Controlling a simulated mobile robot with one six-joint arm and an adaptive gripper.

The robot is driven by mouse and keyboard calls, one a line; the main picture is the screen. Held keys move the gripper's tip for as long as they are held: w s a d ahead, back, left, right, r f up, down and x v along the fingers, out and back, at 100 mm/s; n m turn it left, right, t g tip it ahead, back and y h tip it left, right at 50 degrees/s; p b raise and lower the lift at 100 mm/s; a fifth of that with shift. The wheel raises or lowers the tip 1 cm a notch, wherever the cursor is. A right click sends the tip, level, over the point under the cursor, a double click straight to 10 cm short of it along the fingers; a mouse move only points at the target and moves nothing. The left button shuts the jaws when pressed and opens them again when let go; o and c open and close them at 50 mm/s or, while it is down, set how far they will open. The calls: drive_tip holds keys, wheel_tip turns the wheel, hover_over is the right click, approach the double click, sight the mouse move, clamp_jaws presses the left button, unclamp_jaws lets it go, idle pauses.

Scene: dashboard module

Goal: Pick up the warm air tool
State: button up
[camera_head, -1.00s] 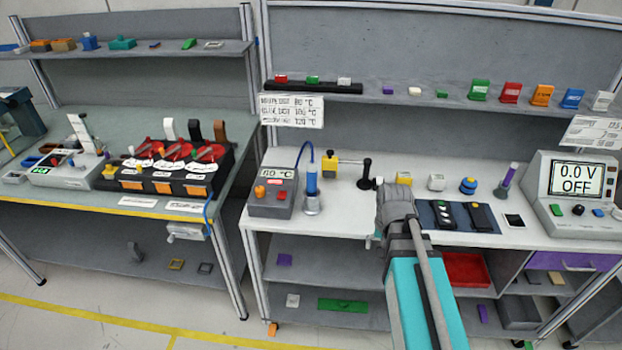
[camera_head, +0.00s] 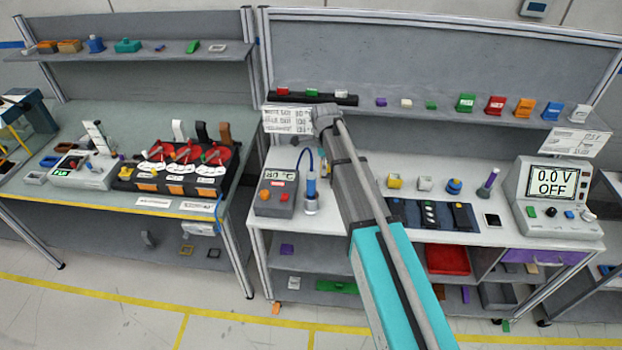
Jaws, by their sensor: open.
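The warm air tool (camera_head: 311,190) looks like a blue-handled tool standing upright in a grey holder on the white right-hand bench. A dark blue cable (camera_head: 302,150) loops from it to a grey control box (camera_head: 277,192) with a temperature display and an orange knob. My gripper (camera_head: 323,119) is at the far end of my arm, above and just right of the tool, in front of the white temperature sign. It is apart from the tool and holds nothing that I can see. Its fingers are mostly hidden by the wrist.
My arm crosses the bench and hides part of its middle. To the right stand small blocks, a dark tray (camera_head: 405,212) and a meter (camera_head: 556,198) reading 0.0 V OFF. A shelf (camera_head: 440,110) with small coloured items runs above. Another bench (camera_head: 100,130) stands left.

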sight(311, 171)
drive_tip(key=w+a+r+m+p, duration=0.1)
drive_tip(key=a, duration=0.1)
drive_tip(key=w+a+r+m+p, duration=0.1)
drive_tip(key=w+a+r, duration=0.1)
drive_tip(key=shift+a+r+m, duration=0.1)
drive_tip(key=shift+r+m, duration=0.05)
drive_tip(key=shift+m, duration=0.25)
wheel_tip(311, 171, down, 9)
drive_tip(key=b, duration=0.8)
drive_tip(key=shift+r, duration=0.2)
drive_tip(key=shift+f+b, duration=0.15)
drive_tip(key=shift+b, duration=0.2)
drive_tip(key=f+b, duration=0.3)
drive_tip(key=shift+s+f, duration=0.15)
drive_tip(key=shift+s, duration=0.1)
drive_tip(key=shift+f+b, duration=0.85)
drive_tip(key=shift+b, duration=0.15)
